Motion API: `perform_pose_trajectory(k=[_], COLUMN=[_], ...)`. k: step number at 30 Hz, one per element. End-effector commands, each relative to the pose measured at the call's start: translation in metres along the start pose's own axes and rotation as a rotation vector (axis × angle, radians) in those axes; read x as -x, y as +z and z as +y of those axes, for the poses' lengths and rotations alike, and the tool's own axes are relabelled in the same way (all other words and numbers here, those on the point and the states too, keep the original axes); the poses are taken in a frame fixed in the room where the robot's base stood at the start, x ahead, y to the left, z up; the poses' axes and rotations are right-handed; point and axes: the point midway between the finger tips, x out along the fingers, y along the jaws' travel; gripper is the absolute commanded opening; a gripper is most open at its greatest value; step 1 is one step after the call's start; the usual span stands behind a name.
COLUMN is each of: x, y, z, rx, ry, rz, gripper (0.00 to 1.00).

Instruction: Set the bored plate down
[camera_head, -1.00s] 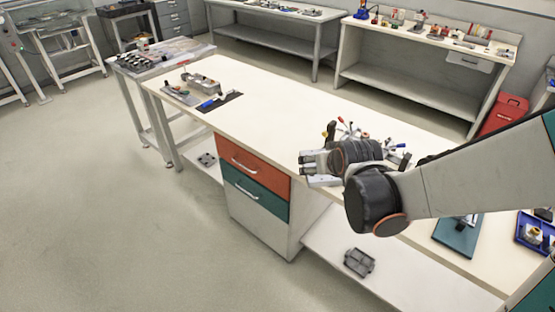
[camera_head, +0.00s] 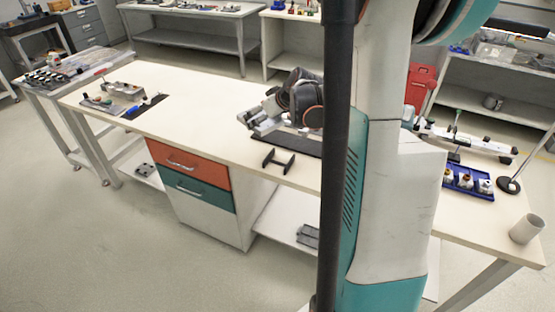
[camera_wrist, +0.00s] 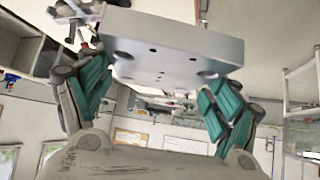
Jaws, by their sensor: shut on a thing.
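The bored plate (camera_wrist: 170,42) is a flat light-grey block with several small holes in its face. In the wrist view it spans the top middle, between the teal finger pads of my gripper (camera_wrist: 150,95). My gripper is shut on it. In the head view, my gripper (camera_head: 258,119) is over the long cream bench (camera_head: 205,115), close to a dark mat (camera_head: 292,143). The plate is small there and hard to tell from the fingers. I cannot tell whether it touches the bench or mat.
A black H-shaped stand (camera_head: 278,162) is at the bench's front edge, near the mat. A blue tray (camera_head: 468,187) of small parts and a pale cup (camera_head: 526,228) are at the right. The bench's left middle is clear. My arm hides part of the bench.

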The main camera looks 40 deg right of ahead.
Motion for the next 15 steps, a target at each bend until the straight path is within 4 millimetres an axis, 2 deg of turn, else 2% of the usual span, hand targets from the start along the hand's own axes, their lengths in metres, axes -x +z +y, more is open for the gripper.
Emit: perform_pose_trajectory(k=[1,3,6,11,15], x=[0.004,0.009,0.014,0.011,-0.008], y=[0.001,0.002,0.003,0.010,0.029], z=[0.021,0.041,0.059,0.071,0.071], rx=[-0.005,-0.002,0.002,0.005,0.006], ry=[0.003,0.001,-0.003,-0.006,-0.007], rz=[0.002,0.001,0.000,0.001,0.000], gripper=[0.34,0.34,0.34,0.34,0.34])
